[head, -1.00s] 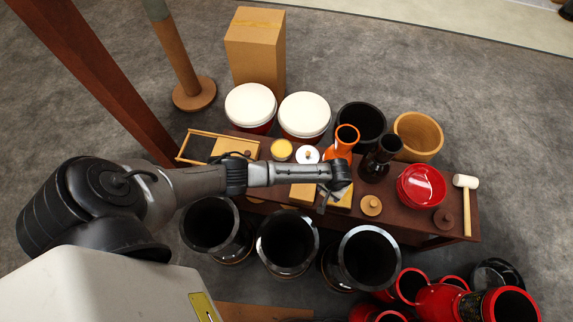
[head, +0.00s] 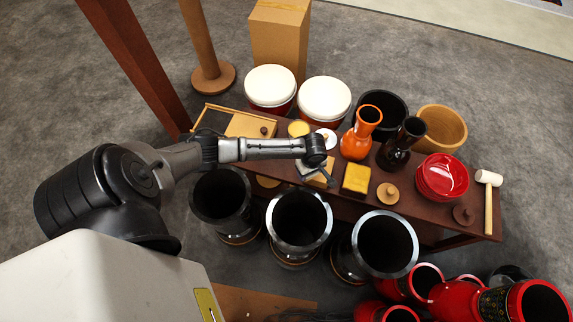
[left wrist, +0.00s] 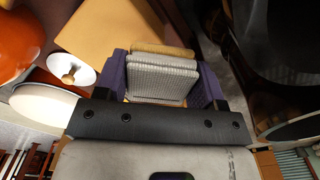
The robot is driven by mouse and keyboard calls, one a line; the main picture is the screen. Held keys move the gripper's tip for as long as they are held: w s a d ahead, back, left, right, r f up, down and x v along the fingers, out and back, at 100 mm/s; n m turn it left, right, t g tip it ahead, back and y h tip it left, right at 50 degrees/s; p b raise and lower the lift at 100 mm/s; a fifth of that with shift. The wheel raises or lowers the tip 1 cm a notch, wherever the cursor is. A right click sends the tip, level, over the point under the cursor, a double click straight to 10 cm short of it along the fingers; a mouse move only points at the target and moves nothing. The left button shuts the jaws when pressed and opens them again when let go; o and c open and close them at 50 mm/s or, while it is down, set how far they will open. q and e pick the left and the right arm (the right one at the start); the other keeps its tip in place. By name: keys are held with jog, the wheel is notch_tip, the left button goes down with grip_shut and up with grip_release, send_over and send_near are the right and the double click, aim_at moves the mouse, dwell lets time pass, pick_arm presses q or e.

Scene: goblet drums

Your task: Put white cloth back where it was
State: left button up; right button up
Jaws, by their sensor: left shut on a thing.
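The white cloth (left wrist: 160,82) is a pale grey-white folded pad. My left gripper (left wrist: 162,85) is shut on it, with a dark purple finger at each side, in the left wrist view. A tan edge (left wrist: 163,48) shows just behind the cloth; I cannot tell whether they touch. In the head view my left gripper (head: 318,174) is over a small light wooden block (head: 320,180) on the dark bench, left of a block topped with a yellow cloth (head: 356,178). The arm and gripper hide much of the white cloth there. My right gripper is out of view.
The dark bench (head: 345,207) also holds an orange vase (head: 357,143), a black vase (head: 402,146), a white knobbed lid (head: 326,139), a red bowl (head: 442,178) and a mallet (head: 488,205). Large black drums (head: 298,222) line its near side. White-topped drums (head: 270,88) stand behind.

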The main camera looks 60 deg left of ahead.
pick_arm(q)
jog(key=b, duration=0.5)
send_over(287, 168)
jog(key=d, duration=0.1)
jog(key=f, duration=0.6)
jog(key=shift+w, duration=0.3)
jog(key=shift+s+a+f, duration=0.25)
jog(key=shift+a, duration=0.35)
jog(key=shift+f+b, duration=1.4)
jog(key=shift+f, duration=0.65)
jog(key=shift+d, duration=0.1)
jog(key=shift+f, duration=0.1)
jog(key=o, duration=0.8)
jog(key=shift+o, duration=0.3)
